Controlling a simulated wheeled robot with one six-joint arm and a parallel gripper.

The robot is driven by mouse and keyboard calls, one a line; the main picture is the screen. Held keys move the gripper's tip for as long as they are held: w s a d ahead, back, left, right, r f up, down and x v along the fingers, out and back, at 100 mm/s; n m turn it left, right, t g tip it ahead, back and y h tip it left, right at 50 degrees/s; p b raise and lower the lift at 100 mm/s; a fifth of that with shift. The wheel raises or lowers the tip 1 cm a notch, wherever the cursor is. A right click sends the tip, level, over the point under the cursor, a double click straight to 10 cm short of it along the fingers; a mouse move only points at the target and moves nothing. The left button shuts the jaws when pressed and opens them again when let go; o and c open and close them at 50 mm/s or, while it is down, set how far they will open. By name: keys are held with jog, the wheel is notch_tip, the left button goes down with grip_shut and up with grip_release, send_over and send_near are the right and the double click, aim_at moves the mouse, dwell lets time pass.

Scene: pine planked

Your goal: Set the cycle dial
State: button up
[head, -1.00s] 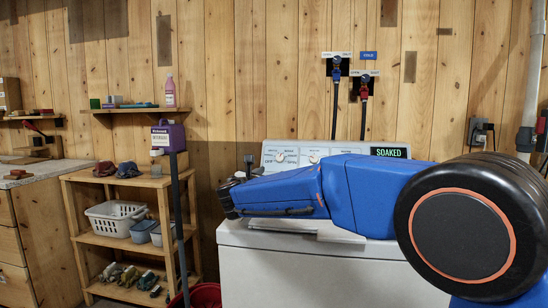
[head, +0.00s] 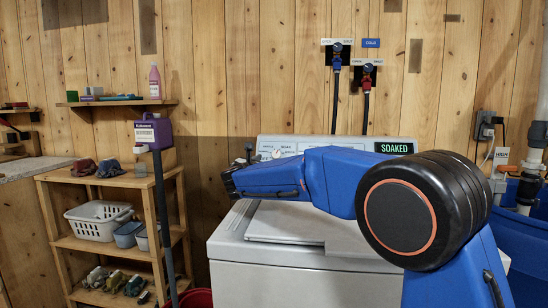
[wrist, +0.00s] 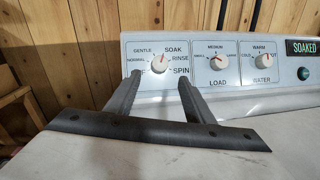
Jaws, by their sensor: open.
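The cycle dial (wrist: 160,63) is a white knob with a red mark, leftmost on the washer's grey control panel (wrist: 192,84). Its mark points up and slightly right, towards SOAK. Around it are GENTLE, NORMAL, RINSE and SPIN; a lower-left label is partly hidden. The dial also shows in the head view (head: 277,153). My gripper (wrist: 160,82) is open and empty, its fingers spread either side of and below the dial in the wrist view. I cannot tell the gap to the panel. In the head view my gripper (head: 229,184) is left of the dial, over the washer top.
The load dial (wrist: 218,62) and water dial (wrist: 263,61) sit further right. A display (wrist: 302,47) reads SOAKED. In the head view, a wooden shelf (head: 115,181) with baskets stands left of the washer (head: 270,270), and a blue tub (head: 525,225) is right.

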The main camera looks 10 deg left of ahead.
aim_at(276, 155)
jog(key=w, duration=0.3)
jog(key=w+d, duration=0.1)
jog(key=w, duration=0.5)
jog(key=shift+w+d, duration=0.35)
jog(key=c, duration=1)
jog(key=shift+c, duration=0.2)
jog(key=shift+m, duration=0.4)
jog(key=m, duration=0.1)
jog(key=m+g+h, duration=0.1)
jog(key=m, duration=0.1)
jog(key=m+h, duration=0.1)
jog(key=shift+a+m+g, duration=0.25)
jog(key=shift+m+g, duration=0.05)
jog(key=shift+w+a+r+m+g+h, duration=0.1)
jog(key=shift+m+g+h, duration=0.45)
jog(key=shift+m, duration=0.8)
jog(key=shift+w+r+m+g+h, duration=0.1)
jog(key=shift+m+g+h, duration=0.4)
jog(key=shift+m, duration=0.85)
